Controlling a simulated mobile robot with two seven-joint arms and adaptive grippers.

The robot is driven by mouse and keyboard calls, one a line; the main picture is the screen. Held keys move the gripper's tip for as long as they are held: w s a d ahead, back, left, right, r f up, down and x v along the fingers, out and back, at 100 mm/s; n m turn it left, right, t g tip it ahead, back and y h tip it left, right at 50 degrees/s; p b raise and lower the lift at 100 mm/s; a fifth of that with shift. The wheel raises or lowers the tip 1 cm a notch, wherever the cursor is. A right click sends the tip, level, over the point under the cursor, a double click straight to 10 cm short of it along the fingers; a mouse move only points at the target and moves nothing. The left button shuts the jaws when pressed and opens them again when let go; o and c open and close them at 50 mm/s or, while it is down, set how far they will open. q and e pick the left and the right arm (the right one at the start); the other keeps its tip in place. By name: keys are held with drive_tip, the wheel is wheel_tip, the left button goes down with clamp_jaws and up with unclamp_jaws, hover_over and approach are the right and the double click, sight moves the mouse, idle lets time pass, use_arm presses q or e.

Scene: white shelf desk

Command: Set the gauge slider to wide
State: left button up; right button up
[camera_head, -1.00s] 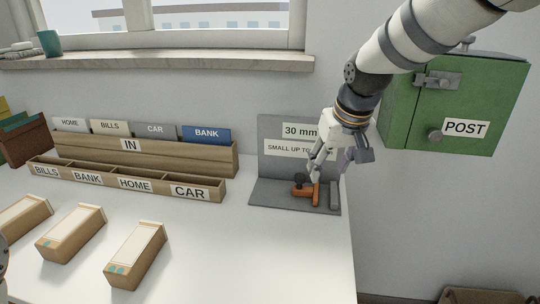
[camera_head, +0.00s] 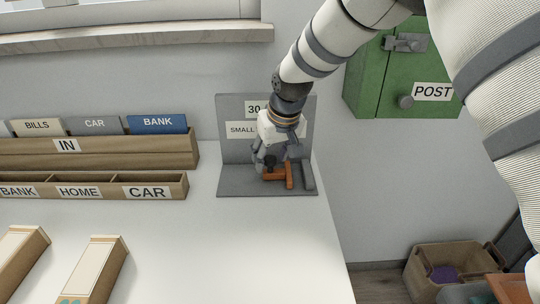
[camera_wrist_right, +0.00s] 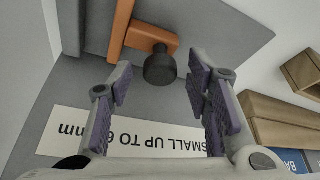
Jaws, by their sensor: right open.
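The gauge (camera_head: 235,182) is a grey base with an upright back plate, standing at the desk's right end. Its labels read "30" and "SMALL", partly covered by my right arm. An orange slider (camera_head: 276,176) with a dark round knob lies on the base; the knob (camera_wrist_right: 160,68) shows clearly in the right wrist view. My right gripper (camera_head: 271,158) is over the slider. In the right wrist view the gripper (camera_wrist_right: 159,78) is open, with the knob between or just beyond its fingertips; contact cannot be told. My left gripper is out of view.
A wooden sorter (camera_head: 105,150) with labelled cards and a compartment tray (camera_head: 110,187) stand left of the gauge. Wooden blocks (camera_head: 92,268) lie in front. A green POST box (camera_head: 385,85) hangs at right. A basket (camera_head: 425,275) is on the floor. The desk before the gauge is clear.

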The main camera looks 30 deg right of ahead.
drive_tip(key=shift+r, duration=0.1)
clamp_jaws()
drive_tip(key=w+a, duration=0.1)
drive_tip(key=a, duration=0.1)
drive_tip(key=w+a, duration=0.1)
drive_tip(key=a, duration=0.2)
drive_tip(key=shift+w+a, duration=0.35)
drive_tip(key=shift+w, duration=0.05)
unclamp_jaws()
